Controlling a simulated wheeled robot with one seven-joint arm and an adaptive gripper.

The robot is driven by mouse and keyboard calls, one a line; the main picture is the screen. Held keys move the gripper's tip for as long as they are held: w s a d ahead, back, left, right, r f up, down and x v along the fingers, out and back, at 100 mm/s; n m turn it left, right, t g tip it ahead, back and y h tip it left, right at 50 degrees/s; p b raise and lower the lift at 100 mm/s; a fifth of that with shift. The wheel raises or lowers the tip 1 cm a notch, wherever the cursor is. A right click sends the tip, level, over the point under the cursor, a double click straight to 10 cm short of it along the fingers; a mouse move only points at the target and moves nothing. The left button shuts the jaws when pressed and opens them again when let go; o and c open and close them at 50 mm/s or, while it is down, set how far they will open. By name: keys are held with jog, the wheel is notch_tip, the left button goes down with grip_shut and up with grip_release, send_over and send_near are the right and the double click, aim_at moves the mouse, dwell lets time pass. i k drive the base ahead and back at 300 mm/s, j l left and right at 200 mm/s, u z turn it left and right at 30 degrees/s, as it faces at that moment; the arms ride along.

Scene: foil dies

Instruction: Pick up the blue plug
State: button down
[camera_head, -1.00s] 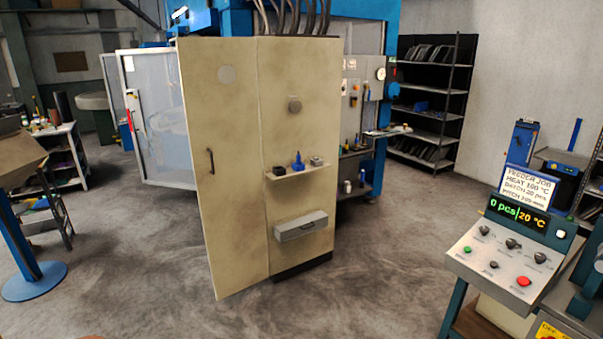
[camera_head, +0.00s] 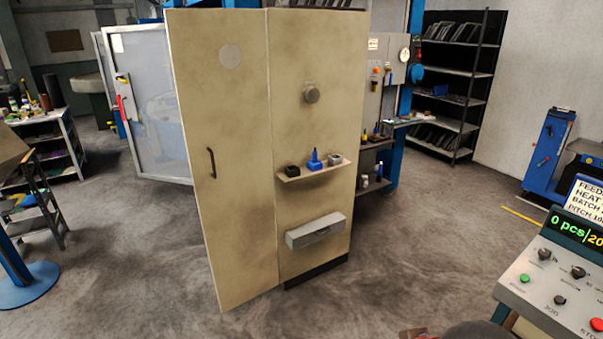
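The blue plug (camera_head: 314,160) stands upright on a small shelf (camera_head: 318,174) on the front of a beige cabinet (camera_head: 312,50). It sits between a black block (camera_head: 293,170) on its left and a grey block (camera_head: 334,159) on its right. All of them are small in this view. My gripper's fingers do not show in the head view.
The cabinet has a black handle (camera_head: 211,162) on its left door and a grey box (camera_head: 316,232) low on its front. A control panel (camera_head: 562,290) stands at the lower right. The floor (camera_head: 400,250) in front of the cabinet is clear.

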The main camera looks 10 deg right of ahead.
aim_at(315, 153)
jog(key=i+j+z, duration=0.25)
jog(key=i+j, duration=0.7)
jog(key=i, duration=0.4)
jog(key=i+j+z, duration=0.2)
jog(key=i+j, duration=1)
jog(key=i, duration=0.05)
